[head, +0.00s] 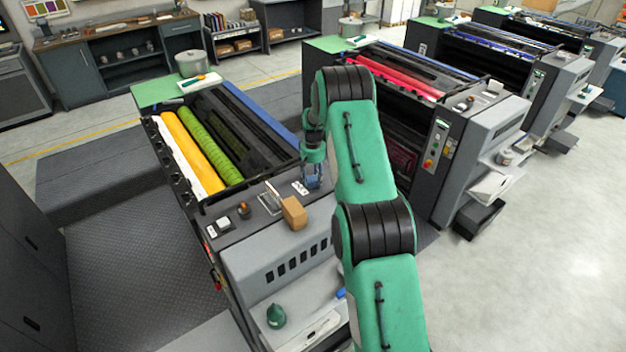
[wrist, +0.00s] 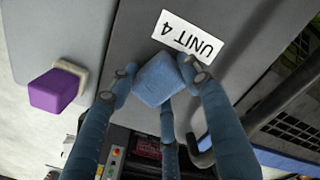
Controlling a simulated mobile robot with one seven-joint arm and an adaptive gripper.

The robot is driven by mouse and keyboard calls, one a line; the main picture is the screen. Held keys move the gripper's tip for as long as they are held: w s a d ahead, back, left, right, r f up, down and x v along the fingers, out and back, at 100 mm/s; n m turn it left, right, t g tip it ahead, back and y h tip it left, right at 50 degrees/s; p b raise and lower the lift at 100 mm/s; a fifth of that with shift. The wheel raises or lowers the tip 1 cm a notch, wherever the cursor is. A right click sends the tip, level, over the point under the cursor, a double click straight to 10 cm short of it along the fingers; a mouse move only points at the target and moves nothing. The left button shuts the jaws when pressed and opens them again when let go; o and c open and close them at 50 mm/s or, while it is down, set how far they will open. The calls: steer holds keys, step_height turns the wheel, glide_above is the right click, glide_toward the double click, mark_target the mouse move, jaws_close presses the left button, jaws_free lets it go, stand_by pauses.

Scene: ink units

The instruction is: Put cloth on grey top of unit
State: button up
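A light-blue folded bundle, which looks like the cloth (wrist: 160,80), sits between the fingertips of my gripper (wrist: 161,77) in the wrist view. The dark-blue fingers close on it from both sides, with a third finger behind. In the head view my gripper (head: 312,178) hangs low over the grey top (head: 262,232) of the nearest unit, at its right part. I cannot tell whether the cloth touches the top. In the wrist view the grey top (wrist: 130,35) bears a white label (wrist: 187,35) reading UNIT 4 just beyond the cloth.
A tan block (head: 293,213), a white block (head: 223,224) and an orange-topped knob (head: 245,210) stand on the grey top. The wrist view shows a purple block (wrist: 58,88) on the left. Yellow and green rollers (head: 200,145) lie open behind. A green item (head: 276,315) is on the lower shelf.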

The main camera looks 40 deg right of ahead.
mark_target(313, 178)
steer(key=shift+o, duration=1.2)
steer(key=shift+r, duration=0.15)
step_height(313, 178, up, 12)
steer(key=b, duration=0.1)
